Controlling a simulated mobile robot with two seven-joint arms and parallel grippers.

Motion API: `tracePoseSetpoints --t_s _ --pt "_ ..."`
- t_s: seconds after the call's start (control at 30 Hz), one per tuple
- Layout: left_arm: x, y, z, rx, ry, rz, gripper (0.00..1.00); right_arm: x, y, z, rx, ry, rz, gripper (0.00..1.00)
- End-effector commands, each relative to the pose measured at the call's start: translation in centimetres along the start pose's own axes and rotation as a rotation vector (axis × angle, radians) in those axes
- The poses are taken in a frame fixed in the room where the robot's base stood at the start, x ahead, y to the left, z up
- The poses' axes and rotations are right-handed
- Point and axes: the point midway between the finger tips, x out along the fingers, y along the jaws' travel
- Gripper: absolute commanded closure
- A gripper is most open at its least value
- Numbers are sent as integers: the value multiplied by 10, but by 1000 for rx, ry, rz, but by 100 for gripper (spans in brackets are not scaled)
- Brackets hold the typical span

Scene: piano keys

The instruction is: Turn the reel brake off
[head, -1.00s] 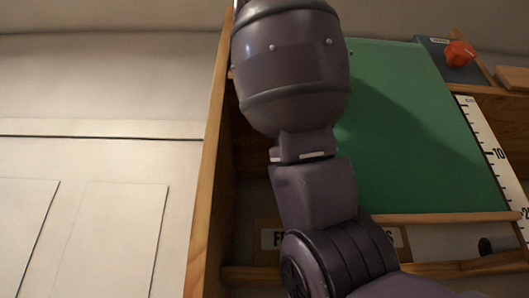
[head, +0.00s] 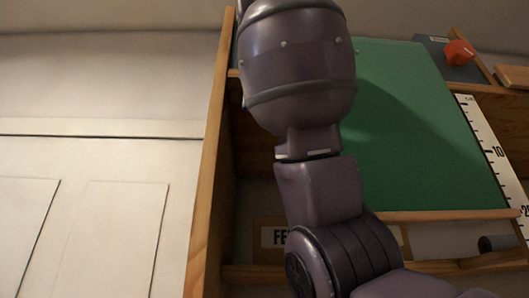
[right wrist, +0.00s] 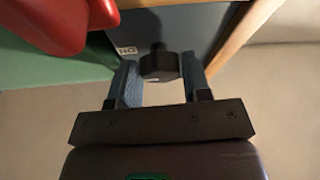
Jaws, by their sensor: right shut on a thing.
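My right gripper (right wrist: 159,66) has its two blue-grey fingers on either side of a black round knob (right wrist: 159,63) and is shut on it. The knob stands on a dark panel (right wrist: 190,28) with a white label, of which only "NG" can be read. I cannot tell from the views whether this knob is the reel brake. In the head view my right arm crosses the middle and hides its gripper and the knob. My left gripper is in neither view.
A red part (right wrist: 55,20) is close at the upper left of the wrist view. A green board (head: 420,130) lies beside the arm. An orange-red knob (head: 459,52) sits at the upper right, above a white scale (head: 482,135). A wooden side edge (head: 208,180) borders the left.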

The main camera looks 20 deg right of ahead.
Motion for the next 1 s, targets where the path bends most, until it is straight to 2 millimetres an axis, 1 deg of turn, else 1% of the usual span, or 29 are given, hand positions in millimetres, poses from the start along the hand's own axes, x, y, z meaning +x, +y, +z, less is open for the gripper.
tracePoseSetpoints --t_s 0.33,0.67,1.0 --pt "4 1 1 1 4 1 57 0 4 -1 -277 1 -115 80" --pt "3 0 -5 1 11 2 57 0 6 -3 -567 2 -234 80" --pt "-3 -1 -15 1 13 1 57 2 8 -6 -866 1 -357 80"
